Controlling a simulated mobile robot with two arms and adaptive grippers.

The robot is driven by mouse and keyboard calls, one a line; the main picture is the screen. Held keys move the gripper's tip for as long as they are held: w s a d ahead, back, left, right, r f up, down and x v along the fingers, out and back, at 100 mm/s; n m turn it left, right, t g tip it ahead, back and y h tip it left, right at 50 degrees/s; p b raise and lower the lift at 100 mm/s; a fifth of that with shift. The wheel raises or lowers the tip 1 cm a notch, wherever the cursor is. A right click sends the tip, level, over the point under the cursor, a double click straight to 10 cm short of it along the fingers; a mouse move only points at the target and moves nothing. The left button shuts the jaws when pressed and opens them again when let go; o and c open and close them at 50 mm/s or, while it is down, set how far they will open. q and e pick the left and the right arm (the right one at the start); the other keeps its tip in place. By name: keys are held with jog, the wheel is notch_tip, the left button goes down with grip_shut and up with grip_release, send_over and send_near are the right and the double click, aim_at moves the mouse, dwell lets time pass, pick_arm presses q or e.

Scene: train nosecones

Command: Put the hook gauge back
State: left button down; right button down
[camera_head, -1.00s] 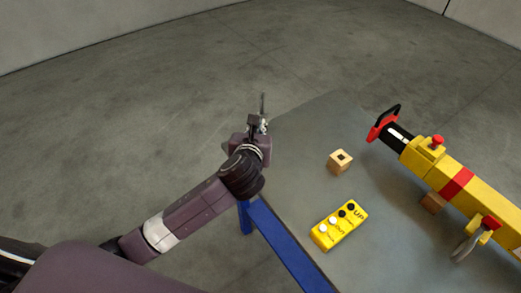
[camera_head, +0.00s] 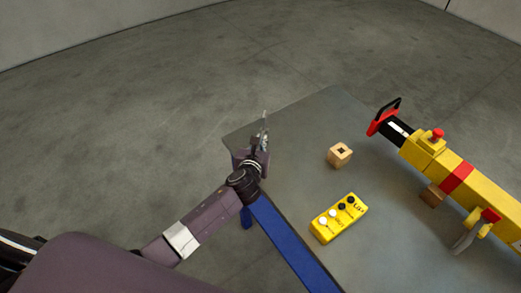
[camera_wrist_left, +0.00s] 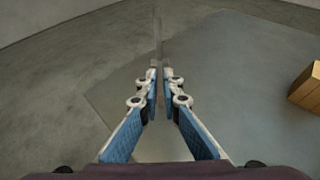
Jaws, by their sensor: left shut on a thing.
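My left gripper (camera_head: 264,134) is over the far left corner of the table in the head view. It is shut on the hook gauge (camera_wrist_left: 157,40), a thin grey metal strip standing out beyond the fingertips in the left wrist view. In the head view only a small pale bit of the gauge (camera_head: 265,117) shows, and its hook cannot be made out. A small wooden block with a dark square hole in its top (camera_head: 340,155) stands on the table to the right of the gripper, apart from it. My right gripper is out of view.
The grey table (camera_head: 300,120) has a blue frame (camera_head: 290,240) along its left side. A yellow control box with knobs (camera_head: 338,218) lies near the front. A long yellow tool with a red-and-black end (camera_head: 450,172) lies along the right. The table between gripper and block is clear.

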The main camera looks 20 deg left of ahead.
pick_arm(q)
jog(key=shift+f+b, duration=0.45)
jog(key=shift+f, duration=1.7)
jog(key=c, duration=2.1)
grip_release()
jog(key=shift+f, duration=0.1)
jog(key=shift+s+r, duration=0.15)
jog(key=shift+r, duration=0.05)
jog(key=v, duration=1.1)
jog(key=shift+s, duration=0.4)
